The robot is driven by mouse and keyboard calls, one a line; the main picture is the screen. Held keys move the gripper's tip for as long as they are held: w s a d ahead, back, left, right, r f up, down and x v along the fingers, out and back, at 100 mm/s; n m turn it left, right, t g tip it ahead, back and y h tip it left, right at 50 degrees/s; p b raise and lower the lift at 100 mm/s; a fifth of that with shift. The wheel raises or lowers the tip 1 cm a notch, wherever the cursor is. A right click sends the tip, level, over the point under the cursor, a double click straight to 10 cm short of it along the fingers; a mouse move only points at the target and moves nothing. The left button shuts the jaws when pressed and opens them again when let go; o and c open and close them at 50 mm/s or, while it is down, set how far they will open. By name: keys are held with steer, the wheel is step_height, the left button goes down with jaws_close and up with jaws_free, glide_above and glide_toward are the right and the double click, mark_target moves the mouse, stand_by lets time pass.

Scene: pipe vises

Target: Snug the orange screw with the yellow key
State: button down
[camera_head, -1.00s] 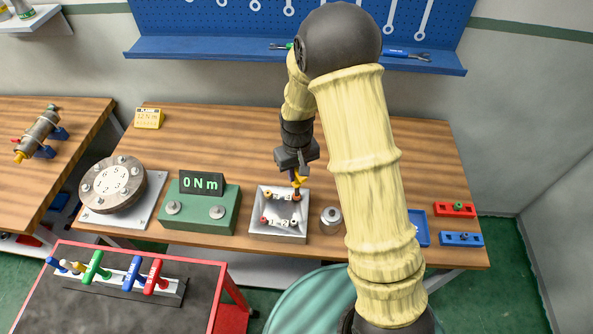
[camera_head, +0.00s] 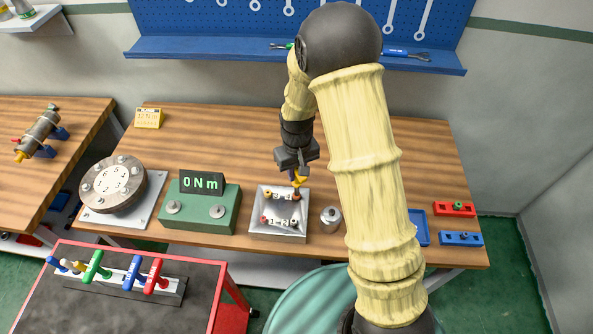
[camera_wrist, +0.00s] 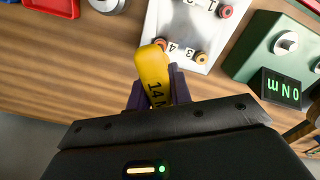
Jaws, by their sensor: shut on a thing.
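My gripper (camera_wrist: 158,92) is shut on the yellow key (camera_wrist: 153,68), whose handle bears "14 N" lettering. The key also shows in the head view (camera_head: 300,180), upright below the gripper. The orange screw (camera_head: 297,196) is at the back right corner of the grey metal block (camera_head: 278,236), directly under the key. In the wrist view the orange screw (camera_wrist: 161,43) is partly hidden by the key's handle. The key's tip is hidden there, and I cannot tell how deeply it sits in the screw.
Other screws stand at the block's numbered corners. A green tester (camera_head: 200,212) reading "0 Nm" is left of the block, and a round metal weight (camera_head: 331,219) is close on its right. Red, blue and green keys stand in a rack (camera_head: 180,288) at front left.

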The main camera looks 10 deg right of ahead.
steer(key=shift+s+f, duration=0.2)
steer(key=shift+f, duration=0.05)
steer(key=m+p, duration=0.1)
steer(key=m, duration=0.3)
steer(key=shift+m, duration=1)
steer(key=m+p, duration=0.2)
steer(key=m, duration=0.2)
steer(key=shift+s+r, duration=0.1)
steer(key=shift+m+p, duration=0.3)
steer(key=shift+m, duration=0.7)
